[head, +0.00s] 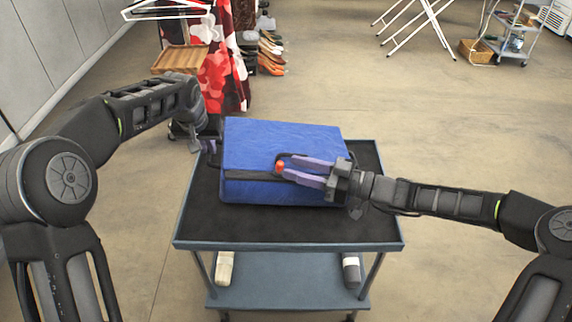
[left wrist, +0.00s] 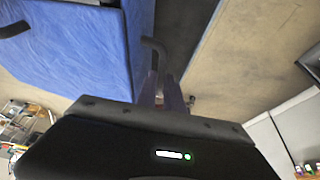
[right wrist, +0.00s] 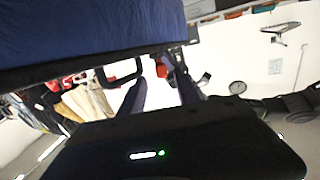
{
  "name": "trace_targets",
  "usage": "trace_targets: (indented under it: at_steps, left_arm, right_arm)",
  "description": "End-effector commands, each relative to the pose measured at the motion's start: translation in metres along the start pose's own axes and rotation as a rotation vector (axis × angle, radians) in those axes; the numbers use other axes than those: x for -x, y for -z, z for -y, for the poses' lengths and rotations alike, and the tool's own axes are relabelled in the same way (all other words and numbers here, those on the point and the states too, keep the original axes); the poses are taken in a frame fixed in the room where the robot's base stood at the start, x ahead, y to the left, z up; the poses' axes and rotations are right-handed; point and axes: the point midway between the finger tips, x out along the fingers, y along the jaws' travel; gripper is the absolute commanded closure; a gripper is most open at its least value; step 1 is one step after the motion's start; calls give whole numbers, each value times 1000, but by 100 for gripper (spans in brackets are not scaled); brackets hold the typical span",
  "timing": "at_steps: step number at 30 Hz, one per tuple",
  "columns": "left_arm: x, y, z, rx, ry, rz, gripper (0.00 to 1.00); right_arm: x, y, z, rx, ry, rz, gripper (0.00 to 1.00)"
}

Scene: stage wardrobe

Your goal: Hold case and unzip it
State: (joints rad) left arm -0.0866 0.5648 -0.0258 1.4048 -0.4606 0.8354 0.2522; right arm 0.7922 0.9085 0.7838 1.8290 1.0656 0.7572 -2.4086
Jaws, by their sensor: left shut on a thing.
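The blue case (head: 285,142) lies on the cart's black top, with a dark zip band along its near side. A red zip pull (head: 280,166) sits on that band; it also shows in the right wrist view (right wrist: 167,70). My left gripper (head: 207,147) is at the case's left side, shut on a black loop handle; the handle also shows in the left wrist view (left wrist: 156,50). My right gripper (head: 290,168) is open at the near side, its purple fingers pointing left at the red pull. Whether the fingers touch the pull I cannot tell.
A clothes rack with red patterned cloth (head: 225,70) and a row of shoes (head: 270,52) stand behind at the left. A wheeled shelf (head: 515,35) is at the far right. Floor around the cart is clear.

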Motion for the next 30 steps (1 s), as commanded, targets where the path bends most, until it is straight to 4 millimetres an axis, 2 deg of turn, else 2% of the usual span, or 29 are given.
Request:
trace_targets:
  at_steps: [3, 7, 17, 18, 27, 30]
  left_arm:
    - [1, 1, 0, -1, 0, -2, 100]
    - [1, 1, 0, -1, 0, -3, 100]
    - [1, 1, 0, -1, 0, -3, 100]
    - [1, 1, 0, -1, 0, -3, 87]
    - [0, 1, 0, -1, -1, -2, 63]
    - [0, 0, 0, -1, -1, -1, 63]
  right_arm:
    - [18, 0, 0, 0, -2, 0, 61]
    - [30, 0, 0, 0, 0, 0, 61]
    - [34, 0, 1, -1, 2, -1, 61]
    - [34, 0, 1, -1, 2, -1, 61]
    - [34, 0, 1, 0, 2, -1, 61]
    - [34, 0, 1, 0, 2, -1, 61]
